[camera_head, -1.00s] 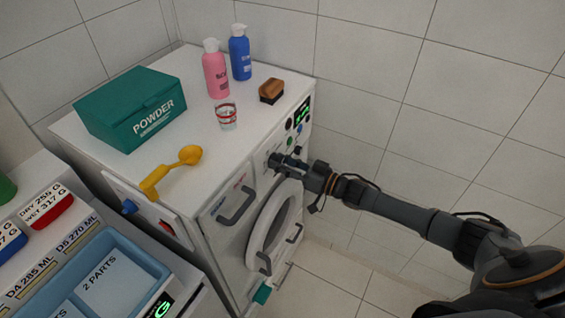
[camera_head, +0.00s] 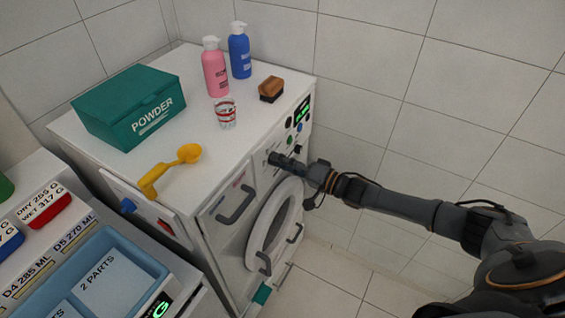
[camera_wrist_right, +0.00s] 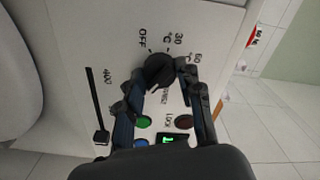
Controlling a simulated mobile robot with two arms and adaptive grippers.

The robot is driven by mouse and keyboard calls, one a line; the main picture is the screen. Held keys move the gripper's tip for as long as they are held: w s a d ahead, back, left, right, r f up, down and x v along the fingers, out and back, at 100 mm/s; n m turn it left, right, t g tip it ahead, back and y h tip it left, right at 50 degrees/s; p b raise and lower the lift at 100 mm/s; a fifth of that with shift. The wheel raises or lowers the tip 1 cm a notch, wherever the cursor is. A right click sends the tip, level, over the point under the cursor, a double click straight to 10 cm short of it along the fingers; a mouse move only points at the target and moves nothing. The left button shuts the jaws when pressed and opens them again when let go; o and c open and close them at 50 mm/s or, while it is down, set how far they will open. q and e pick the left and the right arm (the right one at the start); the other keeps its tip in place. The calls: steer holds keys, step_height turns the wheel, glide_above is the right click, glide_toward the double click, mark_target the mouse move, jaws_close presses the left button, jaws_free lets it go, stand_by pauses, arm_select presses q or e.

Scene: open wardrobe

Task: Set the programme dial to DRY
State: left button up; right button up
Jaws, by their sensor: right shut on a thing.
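The programme dial (camera_wrist_right: 158,70) is a black round knob on the white machine front. Around it in the right wrist view I read OFF, 30 °C and 60 °C. Another label below the dial is partly hidden, and I cannot read it surely. My right gripper (camera_wrist_right: 163,78) has its two fingers on either side of the dial and is shut on it. In the head view the right gripper (camera_head: 276,158) reaches the washing machine's (camera_head: 190,205) front panel from the right and hides the dial. I cannot tell which label the dial points to. My left gripper is not in view.
A slider (camera_wrist_right: 101,137), a green button (camera_wrist_right: 143,121), a dark red button (camera_wrist_right: 184,121) and a lit display (camera_wrist_right: 172,139) sit near the fingers. A drawer handle (camera_head: 237,205) and the round door (camera_head: 275,225) are below. Powder box (camera_head: 130,108), bottles and brush stand on top.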

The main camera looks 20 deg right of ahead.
steer(key=shift+f+m, duration=0.1)
steer(key=shift+m, duration=0.4)
steer(key=o, duration=1.2)
steer(key=v, duration=1.2)
